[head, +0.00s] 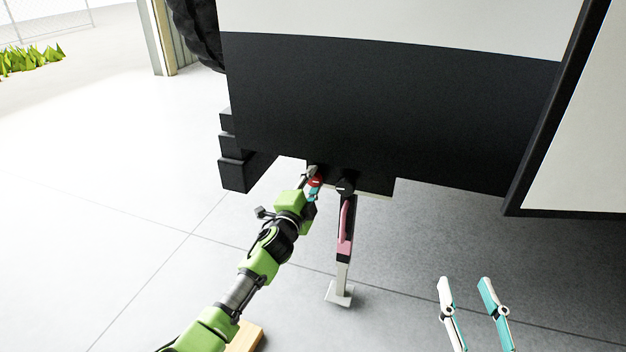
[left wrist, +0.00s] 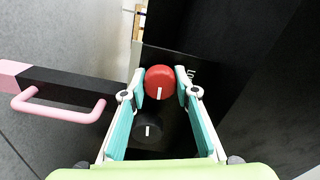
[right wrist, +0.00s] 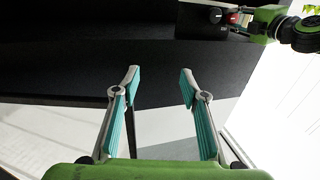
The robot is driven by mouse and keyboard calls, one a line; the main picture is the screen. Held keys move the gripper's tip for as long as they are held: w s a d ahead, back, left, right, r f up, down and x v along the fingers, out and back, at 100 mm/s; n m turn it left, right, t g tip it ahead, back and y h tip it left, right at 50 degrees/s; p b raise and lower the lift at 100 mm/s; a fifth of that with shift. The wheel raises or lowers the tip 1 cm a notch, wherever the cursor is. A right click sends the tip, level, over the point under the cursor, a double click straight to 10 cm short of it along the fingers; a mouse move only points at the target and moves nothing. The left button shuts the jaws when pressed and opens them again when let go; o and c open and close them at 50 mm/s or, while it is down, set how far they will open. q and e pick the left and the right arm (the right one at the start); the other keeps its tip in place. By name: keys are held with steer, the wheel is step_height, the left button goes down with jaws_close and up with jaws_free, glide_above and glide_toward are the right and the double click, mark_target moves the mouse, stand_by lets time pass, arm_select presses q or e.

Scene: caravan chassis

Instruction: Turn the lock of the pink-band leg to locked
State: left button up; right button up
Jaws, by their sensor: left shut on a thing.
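The pink-band leg (head: 344,238) stands under the dark chassis, with its foot plate on the floor. In the left wrist view its pink handle (left wrist: 60,112) lies at the left. The red round lock knob (left wrist: 160,82) has a white mark pointing down in that view. A black knob (left wrist: 148,131) with a white mark sits below it. My left gripper (left wrist: 159,85) is shut on the red knob, one finger on each side. A label beside the knob is partly hidden; "Lo" shows. My right gripper (head: 465,281) is open and empty, apart from the leg.
The caravan's dark side panel (head: 380,105) rises above the leg. Black blocks (head: 234,150) jut out at its left end. A wooden piece (head: 245,337) lies on the floor by my left arm. The floor at the left is clear.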

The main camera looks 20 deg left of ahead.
arm_select(q)
steer(key=shift+m, duration=0.6)
arm_select(e)
steer(key=shift+d+f+g, duration=0.1)
steer(key=shift+f+g, duration=0.2)
steer(key=shift+f, duration=0.25)
arm_select(q)
steer(key=o, duration=1.1)
arm_select(e)
steer(key=shift+f, duration=0.1)
arm_select(q)
steer(key=s, duration=1.2)
steer(key=shift+a, duration=0.2)
